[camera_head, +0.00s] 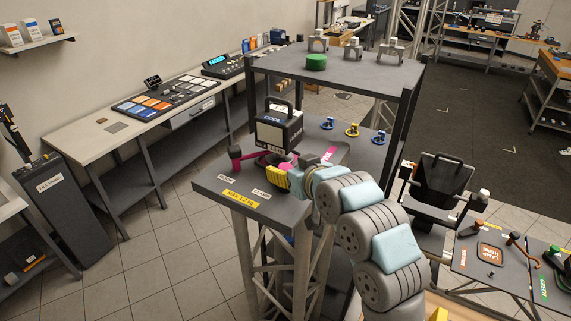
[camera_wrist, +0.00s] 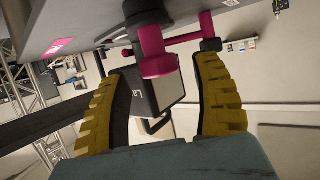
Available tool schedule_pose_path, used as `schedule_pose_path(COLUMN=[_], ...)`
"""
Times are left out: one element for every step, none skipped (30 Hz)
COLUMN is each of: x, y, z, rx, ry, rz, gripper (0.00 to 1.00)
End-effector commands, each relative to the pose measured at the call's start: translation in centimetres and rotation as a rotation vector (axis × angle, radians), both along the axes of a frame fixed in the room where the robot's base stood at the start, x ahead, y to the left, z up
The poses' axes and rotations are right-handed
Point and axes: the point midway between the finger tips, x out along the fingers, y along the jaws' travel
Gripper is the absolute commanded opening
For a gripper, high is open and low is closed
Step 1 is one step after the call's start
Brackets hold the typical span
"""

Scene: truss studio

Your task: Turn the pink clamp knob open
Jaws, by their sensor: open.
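In the wrist view a pink knob (camera_wrist: 160,64) with a round end stands between the tips of my open gripper (camera_wrist: 158,68), with a gap to each yellow finger. Another pink part, a post with a cross bar and dark end (camera_wrist: 208,23), is behind it to the right. In the head view my gripper (camera_head: 279,178) is at the dark stand's near side, below a lamp box (camera_head: 279,133). Pink clamp parts (camera_head: 236,158) show left of the lamp; the knob between my fingers is mostly hidden there.
The dark stand top (camera_head: 210,188) carries a yellow label (camera_head: 240,197) and small white labels. A raised shelf (camera_head: 340,74) on black posts stands behind the lamp. Several blue and yellow knobbed parts (camera_head: 351,131) sit to the right. Open floor lies left.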

Motion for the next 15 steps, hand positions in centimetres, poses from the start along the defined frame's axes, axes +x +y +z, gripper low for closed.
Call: schedule_pose_path(x=[0.3, 0.5, 0.7, 0.8, 0.9, 1.1, 1.2, 1.2, 1.3, 1.3, 1.3, 1.3, 1.4, 1.4, 1.3], y=[0.2, 0.4, 0.5, 0.5, 0.6, 0.6, 0.7, 0.7, 0.8, 0.8, 0.8, 0.8, 0.8, 0.7, 0.7], z=[-0.1, -0.2, -0.3, -0.4, -0.5, -0.6, -0.6, -0.6, -0.7, -0.7, -0.7, -0.7, -0.7, -0.7, -0.7], rx=[-0.001, -0.001, -0.002, -0.002, -0.002, -0.002, -0.003, -0.003, -0.003, -0.003, -0.003, -0.003, -0.004, -0.004, -0.004], ry=[0.002, 0.002, 0.002, 0.002, 0.002, 0.002, 0.002, 0.002, 0.002, 0.001, 0.001, 0.001, 0.0, 0.0, 0.0], rz=[0.001, 0.001, 0.001, 0.001, 0.001, 0.0, 0.001, 0.001, 0.001, 0.001, 0.001, 0.001, 0.0, 0.0, 0.0], gripper=[0.66, 0.66, 0.66, 0.66, 0.66, 0.66, 0.66, 0.66, 0.66, 0.66, 0.66, 0.66, 0.66, 0.66, 0.66])
